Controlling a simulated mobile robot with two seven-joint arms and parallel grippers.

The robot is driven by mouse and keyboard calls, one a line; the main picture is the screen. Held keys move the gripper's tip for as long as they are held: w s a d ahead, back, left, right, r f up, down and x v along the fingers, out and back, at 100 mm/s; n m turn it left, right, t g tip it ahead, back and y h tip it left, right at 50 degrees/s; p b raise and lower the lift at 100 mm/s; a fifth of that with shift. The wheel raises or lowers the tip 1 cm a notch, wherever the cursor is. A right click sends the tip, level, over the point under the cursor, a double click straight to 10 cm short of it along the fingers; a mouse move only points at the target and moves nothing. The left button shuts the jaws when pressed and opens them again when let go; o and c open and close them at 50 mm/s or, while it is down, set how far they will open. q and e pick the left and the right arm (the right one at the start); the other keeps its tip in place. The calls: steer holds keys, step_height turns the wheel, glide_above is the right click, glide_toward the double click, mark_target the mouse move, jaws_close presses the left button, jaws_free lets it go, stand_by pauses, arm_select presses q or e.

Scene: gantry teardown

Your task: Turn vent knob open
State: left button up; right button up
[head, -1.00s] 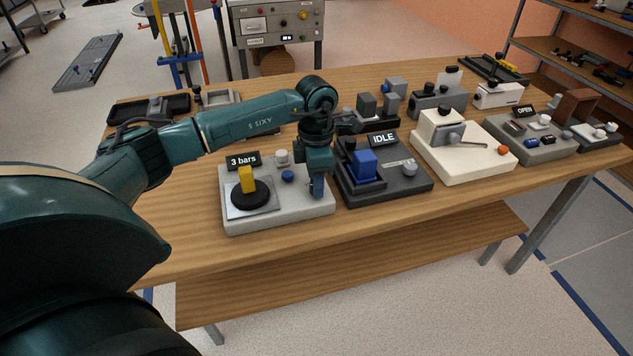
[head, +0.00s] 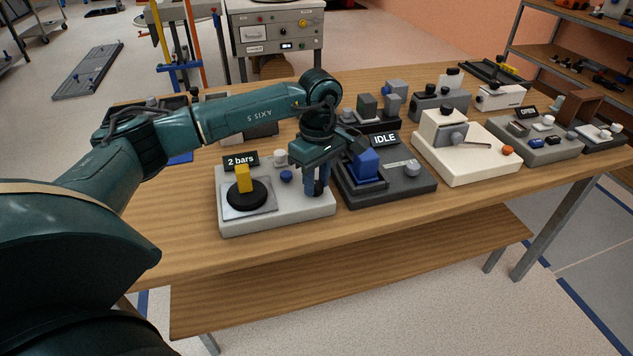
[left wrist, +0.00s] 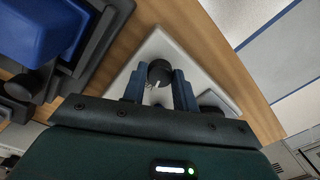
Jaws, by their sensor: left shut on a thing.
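The vent knob is a small black round knob with a pale mark, between the two blue fingers in the left wrist view (left wrist: 159,71). It stands at the right end of a pale grey unit (head: 300,212), mostly hidden by the fingers in the head view. My left gripper (head: 316,186) points down over that end and is shut on the knob. It also shows in the left wrist view (left wrist: 158,86). A yellow block (head: 243,178) stands on a black disc (head: 246,196) at the unit's left. My right gripper is not in view.
A blue button (head: 286,176) and a pale knob (head: 280,157) sit close left of my gripper. A dark unit with a blue block (head: 366,163) and an "IDLE" sign (head: 384,139) stands close on the right. Bare wood (head: 170,215) lies to the left.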

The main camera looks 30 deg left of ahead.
mark_target(319, 184)
arm_select(q)
steer(key=shift+m, duration=0.8)
steer(key=shift+m+b, duration=0.3)
steer(key=shift+m, duration=0.9)
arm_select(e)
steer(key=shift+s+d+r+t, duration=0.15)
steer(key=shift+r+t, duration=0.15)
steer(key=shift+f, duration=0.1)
arm_select(q)
steer(key=o, duration=1)
steer(key=shift+c, duration=0.2)
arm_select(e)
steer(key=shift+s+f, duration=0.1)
arm_select(q)
steer(key=shift+r, duration=0.1)
step_height(319, 184, up, 13)
steer(key=shift+w+d, duration=0.15)
steer(key=shift+w, duration=0.05)
